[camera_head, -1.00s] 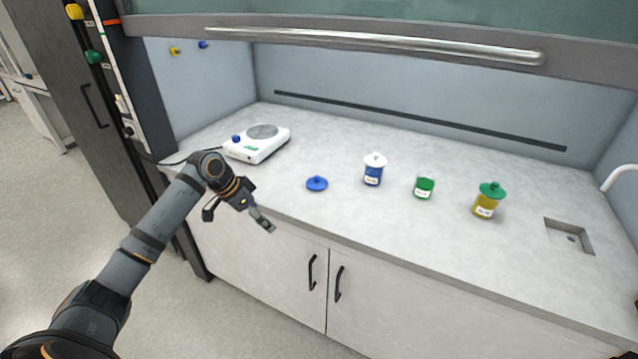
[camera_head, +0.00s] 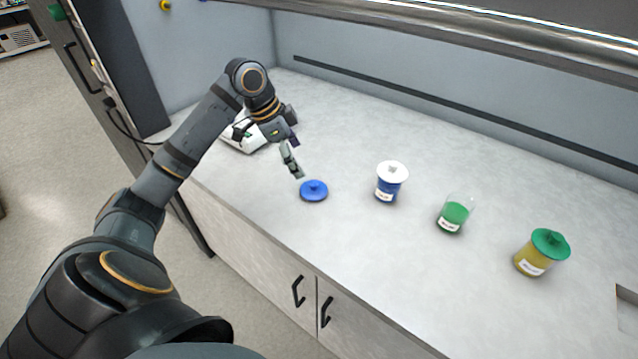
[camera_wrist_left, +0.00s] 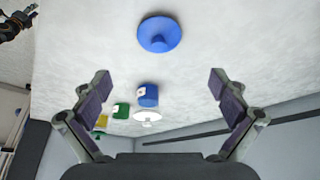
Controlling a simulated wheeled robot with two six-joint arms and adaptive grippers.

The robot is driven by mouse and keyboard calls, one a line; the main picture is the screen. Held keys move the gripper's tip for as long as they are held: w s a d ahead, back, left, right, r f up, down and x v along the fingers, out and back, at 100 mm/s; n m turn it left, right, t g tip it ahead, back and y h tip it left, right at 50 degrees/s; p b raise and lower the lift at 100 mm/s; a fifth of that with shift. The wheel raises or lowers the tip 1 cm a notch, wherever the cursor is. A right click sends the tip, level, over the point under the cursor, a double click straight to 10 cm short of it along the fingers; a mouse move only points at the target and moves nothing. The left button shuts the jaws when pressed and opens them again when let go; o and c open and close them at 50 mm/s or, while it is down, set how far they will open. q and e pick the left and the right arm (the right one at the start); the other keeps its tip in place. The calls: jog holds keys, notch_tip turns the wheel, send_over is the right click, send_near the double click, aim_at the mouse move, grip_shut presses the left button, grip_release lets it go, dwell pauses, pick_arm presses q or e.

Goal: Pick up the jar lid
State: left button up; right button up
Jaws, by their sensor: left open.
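A blue jar lid (camera_head: 314,190) with a small knob lies alone on the worktop near its front edge. My left gripper (camera_head: 297,172) is just above and behind the lid, to its upper left in the head view, and holds nothing. In the left wrist view the lid (camera_wrist_left: 160,34) lies beyond the two spread fingers (camera_wrist_left: 163,98), centred between them and apart from both.
To the right stand a blue jar with a white lid (camera_head: 391,174), an open glass with green contents (camera_head: 454,214) and a yellow jar with a green lid (camera_head: 542,252). A white hotplate (camera_head: 240,139) is partly behind my left arm.

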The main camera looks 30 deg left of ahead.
pick_arm(q)
send_over(314, 183)
jog(key=s+a, duration=0.1)
jog(key=a, duration=0.1)
notch_tip(314, 183, down, 4)
jog(key=shift+s+d+f, duration=0.1)
jog(key=shift+s, duration=0.05)
jog(key=shift+w+f, duration=0.2)
jog(key=shift+s+d+f, duration=0.1)
jog(key=shift+d+f, duration=0.1)
jog(key=shift+f, duration=0.15)
jog(key=x, duration=0.4)
jog(key=shift+f, duration=0.15)
pick_arm(e)
jog(key=shift+s+r, duration=0.1)
jog(key=shift+s, duration=0.4)
pick_arm(q)
jog(key=c, duration=1)
